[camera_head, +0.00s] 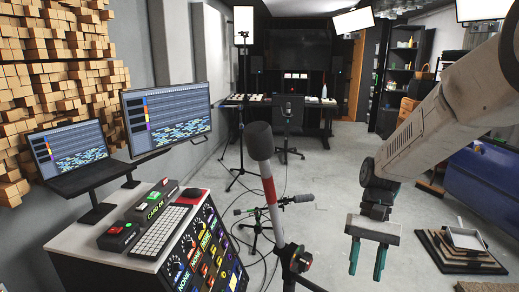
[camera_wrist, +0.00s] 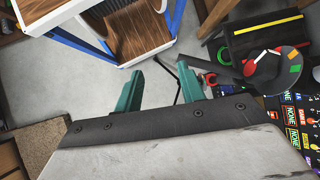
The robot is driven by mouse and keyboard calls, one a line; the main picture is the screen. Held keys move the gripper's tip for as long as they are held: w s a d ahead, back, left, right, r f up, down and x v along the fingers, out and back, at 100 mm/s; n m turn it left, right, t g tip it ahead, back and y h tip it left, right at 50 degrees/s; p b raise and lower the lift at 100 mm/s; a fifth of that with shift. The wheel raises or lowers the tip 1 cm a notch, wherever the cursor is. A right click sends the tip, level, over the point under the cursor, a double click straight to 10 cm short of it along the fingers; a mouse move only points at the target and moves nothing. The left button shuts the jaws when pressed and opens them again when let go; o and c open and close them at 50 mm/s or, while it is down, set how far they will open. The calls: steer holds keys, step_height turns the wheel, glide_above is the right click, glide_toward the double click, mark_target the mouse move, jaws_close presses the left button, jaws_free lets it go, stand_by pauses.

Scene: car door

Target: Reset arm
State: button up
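My gripper (camera_head: 367,260) hangs from my grey arm on the right side of the head view, fingers pointing down above the pale floor. Its two green fingers stand apart with nothing between them. The wrist view also shows my gripper (camera_wrist: 160,88), with a clear gap between the green fingers and pale floor beyond. My arm reaches in from the right edge of the head view.
A desk (camera_head: 75,239) with screens stands at the left. Stacked frames (camera_head: 462,248) and a blue object (camera_head: 485,180) are at the right. Middle floor is largely open.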

steer(key=s+d+r+n+t+h, duration=0.1)
steer(key=s+r+t, duration=0.3)
steer(key=s, duration=0.5)
steer(key=s+d+r+n+t+h, duration=0.1)
steer(key=s+r+t, duration=0.3)
steer(key=s+r, duration=0.4)
steer(key=shift+s+d+r+h, duration=0.3)
steer(key=shift+s+d+h, duration=0.2)
steer(key=shift+s, duration=0.2)
steer(key=shift+s+d, duration=0.1)
